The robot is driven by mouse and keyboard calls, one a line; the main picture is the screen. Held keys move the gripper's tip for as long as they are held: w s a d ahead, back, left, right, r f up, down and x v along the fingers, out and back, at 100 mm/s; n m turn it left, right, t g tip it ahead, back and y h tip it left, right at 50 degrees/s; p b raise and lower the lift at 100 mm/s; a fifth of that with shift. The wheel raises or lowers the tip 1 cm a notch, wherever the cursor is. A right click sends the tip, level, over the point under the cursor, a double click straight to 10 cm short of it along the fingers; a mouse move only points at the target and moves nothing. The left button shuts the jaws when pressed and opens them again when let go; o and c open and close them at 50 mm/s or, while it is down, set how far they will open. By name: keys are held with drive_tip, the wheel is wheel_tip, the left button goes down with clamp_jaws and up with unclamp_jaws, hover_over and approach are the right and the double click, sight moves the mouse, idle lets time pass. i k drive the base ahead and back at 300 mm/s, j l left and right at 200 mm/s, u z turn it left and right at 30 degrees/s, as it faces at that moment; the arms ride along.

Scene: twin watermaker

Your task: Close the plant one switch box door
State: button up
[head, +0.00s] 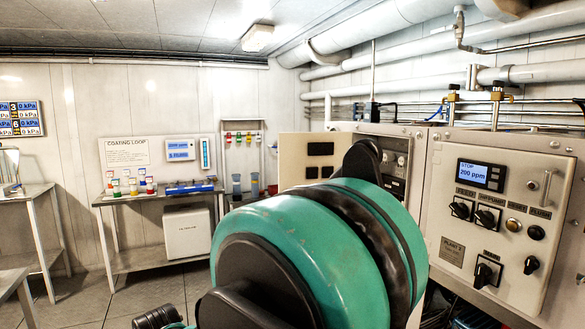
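The switch box door (294,160), a beige panel with dark rectangles on its face, stands open at the left of the grey switch box (420,150). Dark controls show inside the box's opening.
Pipes (440,45) run above. A bench (160,197) with bottles stands at left. Floor (85,295) is clear at lower left.

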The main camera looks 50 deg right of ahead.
sight(305, 158)
drive_tip(key=i+l, duration=0.15)
drive_tip(key=i, duration=0.5)
drive_tip(key=i+l, duration=0.15)
drive_tip(key=i, duration=0.45)
drive_tip(key=i+l, duration=0.2)
drive_tip(key=i, duration=0.45)
drive_tip(key=i+z, duration=0.4)
drive_tip(key=i, duration=0.15)
drive_tip(key=i+j+z, duration=0.1)
drive_tip(key=i+z, duration=0.3)
drive_tip(key=i, duration=0.15)
drive_tip(key=z, duration=3.5)
drive_tip(key=k+j, duration=0.2)
drive_tip(key=i+z, duration=0.05)
